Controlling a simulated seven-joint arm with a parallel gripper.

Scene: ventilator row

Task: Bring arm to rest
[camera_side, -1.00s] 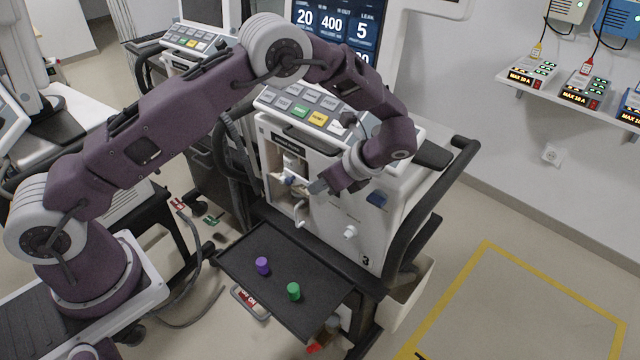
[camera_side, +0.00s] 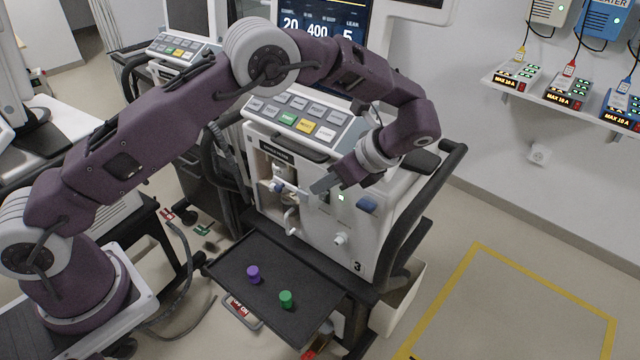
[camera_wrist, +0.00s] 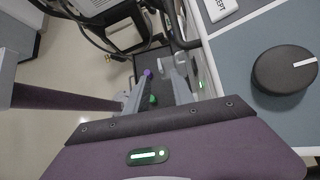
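My gripper (camera_side: 322,184) hangs in front of the ventilator (camera_side: 352,222), just right of its open front compartment (camera_side: 275,172). It holds nothing that I can see. In the wrist view my gripper's two fingers (camera_wrist: 155,92) stand apart, with the dark tray visible beyond the gap. A purple cap (camera_side: 254,274) and a green cap (camera_side: 286,299) stand on the black tray (camera_side: 240,255) below, clear of the gripper. Both also show small in the wrist view, the purple cap (camera_wrist: 147,74) and the green cap (camera_wrist: 153,100).
The ventilator's button panel (camera_side: 298,118) and screen (camera_side: 325,25) are close behind my arm. A black handrail (camera_side: 430,205) runs along its right side. A wall shelf (camera_side: 560,112) with power units is far right. The yellow-outlined floor area (camera_side: 500,310) is clear.

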